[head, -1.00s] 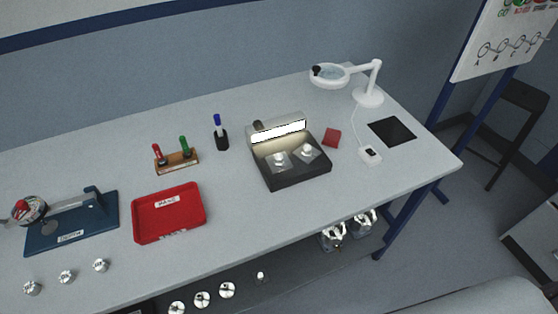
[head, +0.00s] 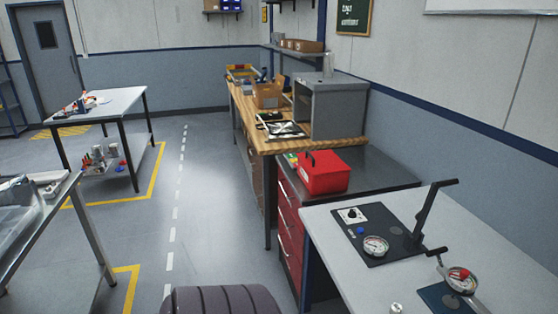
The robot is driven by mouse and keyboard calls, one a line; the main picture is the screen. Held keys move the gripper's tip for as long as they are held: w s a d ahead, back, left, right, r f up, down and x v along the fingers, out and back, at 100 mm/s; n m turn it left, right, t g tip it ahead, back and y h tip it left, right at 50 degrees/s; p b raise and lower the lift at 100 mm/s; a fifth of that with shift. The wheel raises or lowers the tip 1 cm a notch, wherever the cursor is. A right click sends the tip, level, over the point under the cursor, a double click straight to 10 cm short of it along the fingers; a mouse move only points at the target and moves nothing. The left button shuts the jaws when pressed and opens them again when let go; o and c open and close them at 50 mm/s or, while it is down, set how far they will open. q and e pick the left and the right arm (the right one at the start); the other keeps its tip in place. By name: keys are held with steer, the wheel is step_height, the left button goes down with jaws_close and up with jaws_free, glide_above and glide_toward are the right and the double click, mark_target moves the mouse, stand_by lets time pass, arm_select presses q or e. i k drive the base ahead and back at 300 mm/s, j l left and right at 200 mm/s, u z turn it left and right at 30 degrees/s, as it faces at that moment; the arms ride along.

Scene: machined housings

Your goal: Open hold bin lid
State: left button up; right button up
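A red box (head: 323,172) with a dark handle on top sits on the dark top of a red-drawer cabinet, right of centre in the head view. It may be the hold bin, but no label on it can be read. Its top looks closed. Neither of my grippers is in view.
A grey worktable (head: 345,265) at the right holds a dark plate with a dial gauge (head: 375,246) and a tall lever. A wooden bench (head: 262,140) with a grey cabinet (head: 330,105) stands behind. Open floor (head: 205,205) lies left of the benches.

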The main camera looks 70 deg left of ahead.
mark_target(326, 162)
steer(key=u, duration=2)
steer(key=i+j+z, duration=0.15)
steer(key=z, duration=0.2)
steer(key=i+j+z, duration=0.15)
steer(key=z, duration=0.2)
steer(key=i+j+z, duration=0.15)
steer(key=j+z, duration=0.25)
steer(key=l, duration=0.15)
